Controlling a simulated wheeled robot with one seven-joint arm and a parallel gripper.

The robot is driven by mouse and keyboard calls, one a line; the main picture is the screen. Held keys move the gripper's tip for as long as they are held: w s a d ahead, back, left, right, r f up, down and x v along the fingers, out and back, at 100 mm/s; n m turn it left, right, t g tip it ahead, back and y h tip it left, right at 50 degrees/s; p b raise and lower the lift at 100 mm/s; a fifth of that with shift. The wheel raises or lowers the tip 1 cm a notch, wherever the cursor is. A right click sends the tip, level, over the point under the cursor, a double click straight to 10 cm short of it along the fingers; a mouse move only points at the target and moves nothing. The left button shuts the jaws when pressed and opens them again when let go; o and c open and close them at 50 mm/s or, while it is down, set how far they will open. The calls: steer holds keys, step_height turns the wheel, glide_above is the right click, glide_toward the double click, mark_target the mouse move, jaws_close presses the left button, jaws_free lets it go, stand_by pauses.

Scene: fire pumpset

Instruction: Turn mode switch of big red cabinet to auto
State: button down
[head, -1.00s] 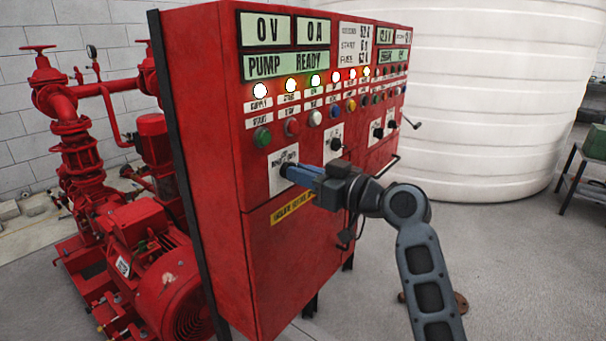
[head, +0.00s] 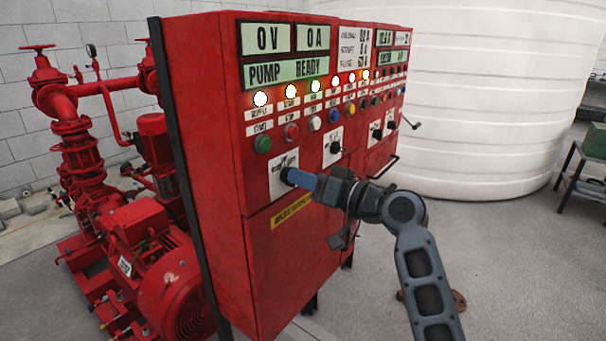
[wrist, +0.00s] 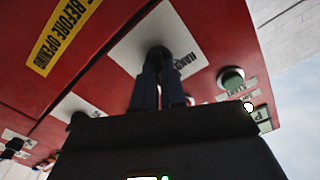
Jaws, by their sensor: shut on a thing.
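The big red cabinet (head: 225,120) stands at the centre of the head view. Its black mode switch (head: 286,174) sits on a white label plate (head: 277,187) at the front left, and the switch also shows in the wrist view (wrist: 158,53). My gripper (head: 293,176) reaches it from the right, with its blue fingers shut on the switch knob. In the wrist view the two fingers (wrist: 159,80) lie on either side of the knob. The fingers hide part of the knob, so I cannot read the position it points to.
Other dark switches (head: 335,147) sit to the right on the same face. Coloured buttons (head: 291,132) and lit lamps run above. A red pump (head: 150,255) stands to the left, a white tank (head: 480,100) behind. The floor at right is mostly clear.

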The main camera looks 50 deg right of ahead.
steer(key=shift+m+p, duration=0.65)
steer(key=shift+m, duration=0.95)
steer(key=shift+d, duration=0.1)
steer(key=c, duration=1.2)
jaws_free()
steer(key=s+b, duration=0.1)
steer(key=s, duration=0.6)
steer(key=shift+s+b, duration=0.35)
steer(key=shift+s, duration=0.05)
steer(key=shift+d, duration=0.1)
